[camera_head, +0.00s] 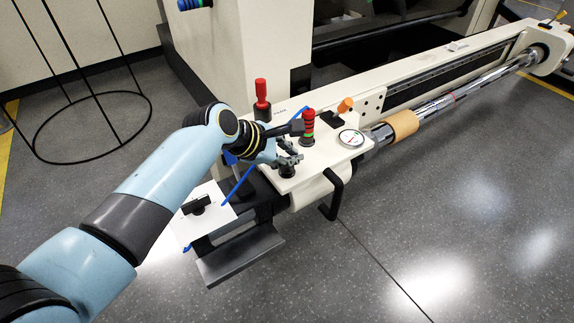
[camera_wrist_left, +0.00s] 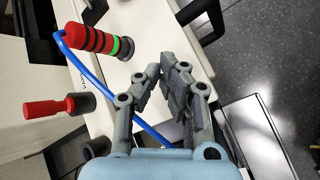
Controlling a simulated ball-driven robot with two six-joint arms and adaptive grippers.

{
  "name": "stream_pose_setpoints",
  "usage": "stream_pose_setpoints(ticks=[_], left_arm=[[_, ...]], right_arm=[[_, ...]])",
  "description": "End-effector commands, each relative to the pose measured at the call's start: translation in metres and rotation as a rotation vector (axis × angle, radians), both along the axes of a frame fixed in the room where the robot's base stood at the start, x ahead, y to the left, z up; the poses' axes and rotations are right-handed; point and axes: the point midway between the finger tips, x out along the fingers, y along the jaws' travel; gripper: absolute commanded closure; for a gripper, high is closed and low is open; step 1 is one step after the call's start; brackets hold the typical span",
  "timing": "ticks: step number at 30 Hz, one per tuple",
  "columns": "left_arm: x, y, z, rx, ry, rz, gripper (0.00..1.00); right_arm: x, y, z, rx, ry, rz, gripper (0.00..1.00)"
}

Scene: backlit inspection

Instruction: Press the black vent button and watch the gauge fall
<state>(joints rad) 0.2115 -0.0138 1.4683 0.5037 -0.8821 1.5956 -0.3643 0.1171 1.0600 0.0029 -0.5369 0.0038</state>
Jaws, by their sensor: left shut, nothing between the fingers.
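My left gripper (camera_head: 290,163) is over the near end of the white panel (camera_head: 318,157), with its fingers together and nothing seen between them. In the left wrist view, its grey fingers (camera_wrist_left: 163,72) show closed over the panel. A dark round part (camera_head: 287,173), which looks like the black vent button, is right at the fingertips in the head view; I cannot tell whether they touch it. The round white-faced gauge (camera_head: 351,138) lies on the panel to the right of the gripper; its needle is too small to read. My right gripper is not in view.
A red, black and green banded post (camera_head: 308,126) stands close behind the gripper. A red knob (camera_head: 261,92) and an orange knob (camera_head: 345,105) stand farther back. A blue hose (camera_head: 238,186) runs beside my arm. A black handle (camera_head: 336,197) juts out in front.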

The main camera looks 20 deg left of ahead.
Motion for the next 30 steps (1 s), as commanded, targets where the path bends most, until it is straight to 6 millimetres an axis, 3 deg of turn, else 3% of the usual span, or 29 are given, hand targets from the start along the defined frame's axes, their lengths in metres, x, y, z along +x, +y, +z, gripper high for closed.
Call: stream_pose_setpoints(ticks=[30], left_arm=[[0.0, 0.0, -0.011, 0.0, 0.0, 0.0, 1.0]], right_arm=[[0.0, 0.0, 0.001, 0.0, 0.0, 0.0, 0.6]])
